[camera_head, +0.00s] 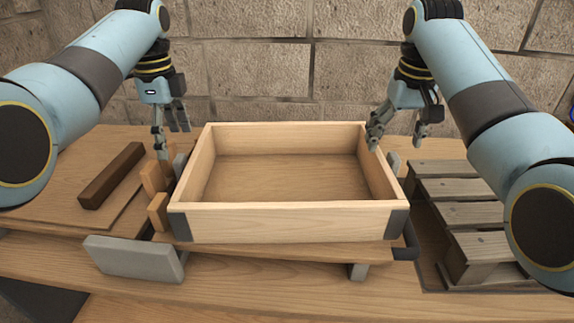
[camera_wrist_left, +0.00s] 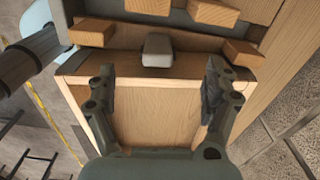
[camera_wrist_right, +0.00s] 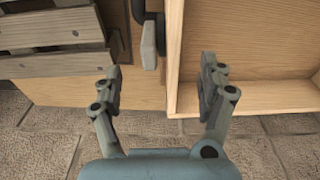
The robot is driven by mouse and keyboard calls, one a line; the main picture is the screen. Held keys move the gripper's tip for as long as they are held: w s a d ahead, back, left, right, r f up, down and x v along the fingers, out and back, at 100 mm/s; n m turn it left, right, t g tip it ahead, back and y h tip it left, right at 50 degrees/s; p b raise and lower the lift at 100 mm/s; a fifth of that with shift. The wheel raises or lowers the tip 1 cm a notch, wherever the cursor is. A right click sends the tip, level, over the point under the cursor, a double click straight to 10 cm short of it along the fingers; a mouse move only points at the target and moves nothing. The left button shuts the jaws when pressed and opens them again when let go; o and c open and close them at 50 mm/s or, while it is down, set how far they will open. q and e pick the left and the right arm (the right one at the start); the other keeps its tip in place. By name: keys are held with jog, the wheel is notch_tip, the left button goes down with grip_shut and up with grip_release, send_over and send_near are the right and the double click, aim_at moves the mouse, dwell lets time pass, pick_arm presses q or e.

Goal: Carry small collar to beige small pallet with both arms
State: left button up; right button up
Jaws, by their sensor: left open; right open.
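The small collar (camera_head: 288,221) is a pale open wooden frame with dark corner brackets. It sits on a wooden stand at the middle of the head view. My left gripper (camera_head: 172,138) is open and empty above its back left side. In the left wrist view the collar (camera_wrist_left: 150,108) lies between and below the fingers. My right gripper (camera_head: 397,138) is open and empty above its back right corner. In the right wrist view the collar's side wall (camera_wrist_right: 173,60) runs between the two fingers. A slatted grey-brown pallet (camera_head: 462,213) lies at the right; no clearly beige one shows.
A dark brown bar (camera_head: 111,176) lies on the left board. Small wooden blocks (camera_head: 158,212) and grey pads (camera_wrist_right: 149,45) stand beside the collar. A grey plate (camera_head: 134,258) is at the front left. A stone wall (camera_head: 260,70) closes the back.

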aim_at(382, 174)
pick_arm(q)
jog(key=shift+s+r, duration=0.1)
jog(key=shift+s, duration=0.1)
pick_arm(e)
jog(key=shift+s+r, duration=0.1)
jog(key=shift+s, duration=0.1)
pick_arm(q)
notch_tip(382, 174, down, 11)
jog(key=shift+r, duration=0.1)
pick_arm(e)
jog(key=f, duration=0.3)
jog(key=w+f, duration=0.1)
jog(key=f, duration=0.6)
jog(key=shift+w+f, duration=0.4)
pick_arm(q)
jog(key=c, duration=1.4)
pick_arm(e)
jog(key=c, duration=1.4)
pick_arm(q)
grip_shut()
pick_arm(e)
grip_shut()
